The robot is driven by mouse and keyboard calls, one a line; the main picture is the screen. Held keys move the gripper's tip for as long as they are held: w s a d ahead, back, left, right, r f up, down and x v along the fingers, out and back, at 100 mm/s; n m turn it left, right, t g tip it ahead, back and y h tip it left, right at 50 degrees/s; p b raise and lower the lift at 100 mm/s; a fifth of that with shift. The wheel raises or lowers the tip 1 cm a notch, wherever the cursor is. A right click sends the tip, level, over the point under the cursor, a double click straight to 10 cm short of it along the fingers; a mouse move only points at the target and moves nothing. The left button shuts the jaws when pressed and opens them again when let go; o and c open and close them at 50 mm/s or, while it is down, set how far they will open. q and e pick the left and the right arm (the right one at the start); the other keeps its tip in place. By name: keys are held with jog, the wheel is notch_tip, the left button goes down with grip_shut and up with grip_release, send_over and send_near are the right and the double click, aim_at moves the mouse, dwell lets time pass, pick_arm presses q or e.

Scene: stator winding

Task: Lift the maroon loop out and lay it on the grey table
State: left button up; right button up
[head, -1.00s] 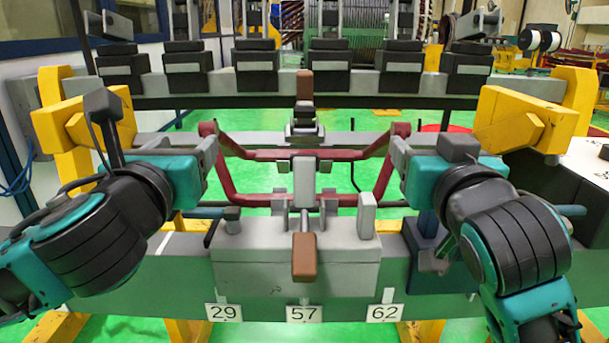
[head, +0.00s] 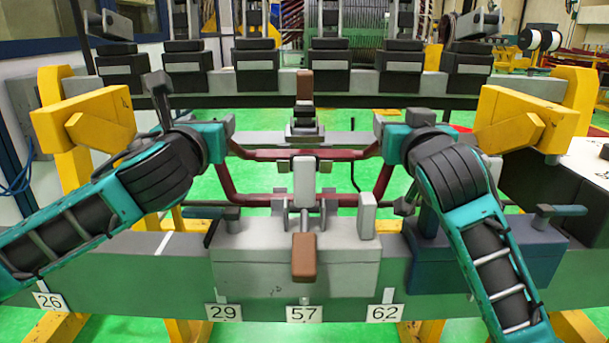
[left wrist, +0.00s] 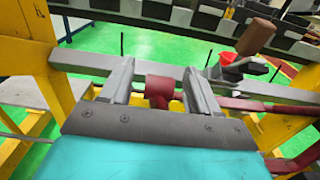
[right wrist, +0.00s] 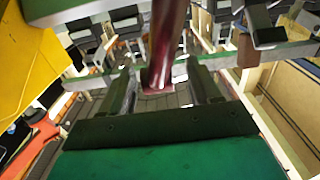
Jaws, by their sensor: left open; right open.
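The maroon loop (head: 280,155) lies across the fixture in the middle of the head view, behind the front clamp (head: 304,180). Its upper left and upper right corners are hidden by my grippers. My left gripper (head: 229,138) is open at the left corner; in the left wrist view a maroon loop end (left wrist: 160,88) shows between its spread fingers. My right gripper (head: 379,138) is open at the right corner; in the right wrist view a maroon bar (right wrist: 166,45) runs between its fingers, with gaps on both sides. A pale-topped table (head: 590,160) shows at the right edge.
The front clamp has a brown handle hanging down. A rear clamp (head: 304,125) has its brown handle upright. Yellow brackets (head: 85,118) stand outside both arms. A blue block (head: 480,255) is on the front beam beside my right arm.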

pick_arm(q)
grip_shut()
pick_arm(e)
grip_shut()
